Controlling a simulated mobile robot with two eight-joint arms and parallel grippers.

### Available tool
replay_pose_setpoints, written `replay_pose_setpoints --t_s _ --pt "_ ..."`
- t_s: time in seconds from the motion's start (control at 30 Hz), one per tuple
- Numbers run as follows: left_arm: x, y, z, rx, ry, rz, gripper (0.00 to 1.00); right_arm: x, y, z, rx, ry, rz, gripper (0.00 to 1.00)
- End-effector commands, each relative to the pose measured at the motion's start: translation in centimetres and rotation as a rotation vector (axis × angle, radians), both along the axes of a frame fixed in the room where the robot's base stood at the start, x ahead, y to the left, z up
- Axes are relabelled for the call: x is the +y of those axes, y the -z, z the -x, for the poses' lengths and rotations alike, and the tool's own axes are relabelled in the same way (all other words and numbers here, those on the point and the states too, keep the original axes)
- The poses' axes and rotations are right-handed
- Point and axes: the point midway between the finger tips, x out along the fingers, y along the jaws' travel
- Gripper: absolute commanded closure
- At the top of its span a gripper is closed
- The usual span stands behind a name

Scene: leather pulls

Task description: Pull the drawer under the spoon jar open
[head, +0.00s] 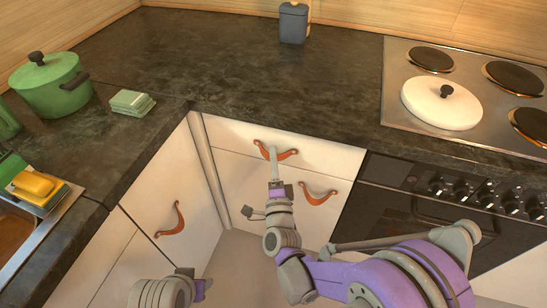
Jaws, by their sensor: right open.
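A blue-grey jar (294,24) stands at the back of the dark counter; its top is cut by the frame edge, and I cannot make out spoons in it. Below the counter, roughly in line with it, is a white upper drawer front (325,157) with an orange-brown leather pull (289,154). The drawer looks closed. My right gripper (272,158) is open, its fingertips at the left-middle part of this pull; the fingers hide part of it, and I cannot tell whether they touch. My left wrist shows at the bottom left; its fingers cannot be made out.
A second leather pull (318,195) is on the front below. Another pull (172,220) is on the left cabinet. The black oven (390,205) adjoins on the right, under a hob with a white lid (441,103). A green pot (51,84) stands at left.

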Motion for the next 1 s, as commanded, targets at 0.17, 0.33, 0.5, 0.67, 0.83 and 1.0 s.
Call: replay_pose_setpoints --t_s 0.17,0.33,0.5,0.67,0.83,1.0 --pt "0.0 0.04 -0.01 0.0 0.0 0.0 0.5 0.05 -0.14 -0.71 0.0 0.0 0.001 0.53" --pt "0.0 0.04 -0.01 0.0 0.0 0.0 0.5 0.05 -0.15 -0.71 0.0 0.0 0.001 0.53" --pt "0.0 0.04 -0.01 0.0 0.0 0.0 0.5 0.05 -0.15 -0.69 0.0 0.0 0.001 0.76" --pt "0.0 0.04 -0.01 0.0 0.0 0.0 0.5 0.04 -0.15 -0.68 0.0 0.0 0.001 1.0" --pt "0.0 0.04 -0.01 0.0 0.0 0.0 0.5 0.05 -0.14 -0.67 0.0 0.0 0.001 1.0" --pt "0.0 0.04 -0.01 0.0 0.0 0.0 0.5 0.05 -0.14 -0.67 0.0 0.0 0.001 1.0"
